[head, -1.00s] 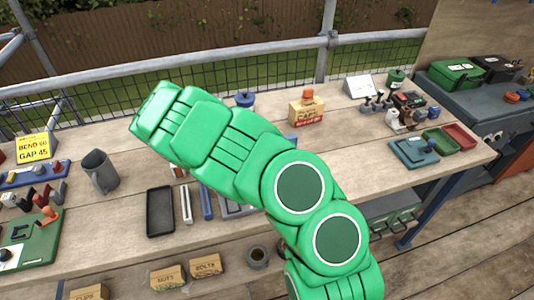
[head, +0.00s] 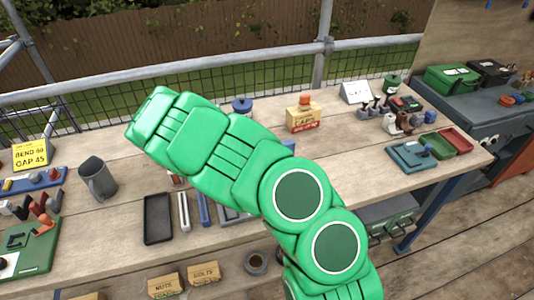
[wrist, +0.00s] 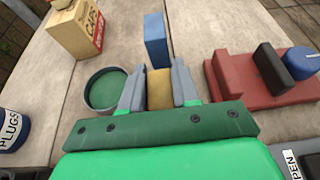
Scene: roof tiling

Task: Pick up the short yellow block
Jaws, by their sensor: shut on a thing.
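In the wrist view, my gripper (wrist: 158,88) has its two grey fingers shut on a yellow block (wrist: 160,92), which sits between them. I cannot tell whether the block still touches the bench top. A taller blue block (wrist: 155,38) stands upright just beyond it. In the head view my green arm reaches over the bench, and it hides the gripper and the yellow block.
A round green-lined dish (wrist: 106,90) is close left of the fingers. A red fixture (wrist: 250,82) with a dark bar is close right. A caps box (wrist: 77,28) stands at the upper left, a plugs tub (wrist: 12,132) at the left edge.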

